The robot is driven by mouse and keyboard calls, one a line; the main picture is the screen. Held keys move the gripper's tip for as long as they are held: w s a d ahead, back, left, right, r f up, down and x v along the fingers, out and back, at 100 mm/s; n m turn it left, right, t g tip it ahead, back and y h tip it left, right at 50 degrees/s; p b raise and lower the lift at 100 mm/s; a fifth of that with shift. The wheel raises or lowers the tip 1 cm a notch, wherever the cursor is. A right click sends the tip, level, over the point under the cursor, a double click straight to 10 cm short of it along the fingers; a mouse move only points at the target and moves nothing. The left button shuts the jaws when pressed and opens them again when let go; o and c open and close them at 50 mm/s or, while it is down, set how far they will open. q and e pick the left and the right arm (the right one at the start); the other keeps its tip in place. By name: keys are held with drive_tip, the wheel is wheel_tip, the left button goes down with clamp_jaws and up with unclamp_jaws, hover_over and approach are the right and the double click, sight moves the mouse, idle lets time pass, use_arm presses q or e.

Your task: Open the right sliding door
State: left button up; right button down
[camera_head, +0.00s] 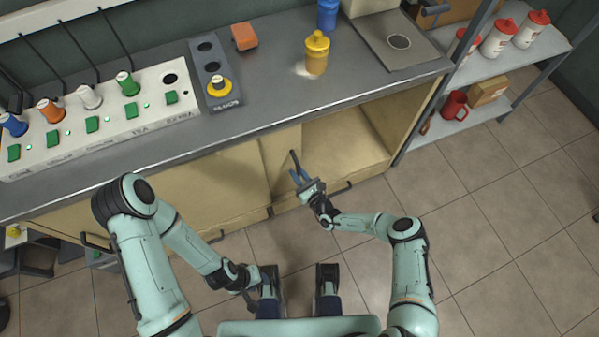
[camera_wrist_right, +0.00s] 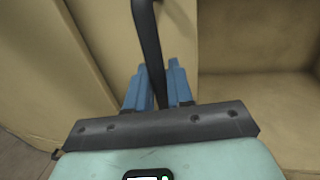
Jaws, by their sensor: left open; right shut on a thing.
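The right sliding door (camera_head: 281,160) is a tan cabinet panel under the counter, standing to the left of an open, empty-looking compartment (camera_head: 345,143). Its dark upright handle (camera_head: 293,158) also shows in the right wrist view (camera_wrist_right: 148,40). My right gripper (camera_head: 298,177) is shut on this handle, with its blue fingers on either side of the bar in the right wrist view (camera_wrist_right: 155,88). The door panel fills the left of that view and the open compartment the right. My left gripper (camera_head: 252,292) is open and low, away from the cabinet; its fingertips are hard to make out.
The grey counter (camera_head: 270,95) carries a button panel (camera_head: 105,115), a yellow bottle (camera_head: 317,52) and an orange block (camera_head: 244,36). A metal shelf (camera_head: 477,120) stands right. The tiled floor (camera_head: 490,230) at right is clear.

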drive_tip(key=shift+s+f, duration=0.15)
drive_tip(key=shift+f, duration=0.1)
drive_tip(key=c, duration=1.2)
unclamp_jaws()
drive_tip(key=shift+o, duration=0.2)
drive_tip(key=shift+r, duration=0.1)
drive_tip(key=shift+d, duration=0.1)
drive_tip(key=p+v, duration=0.2)
drive_tip(key=v, duration=1.1)
drive_tip(key=shift+p, duration=0.3)
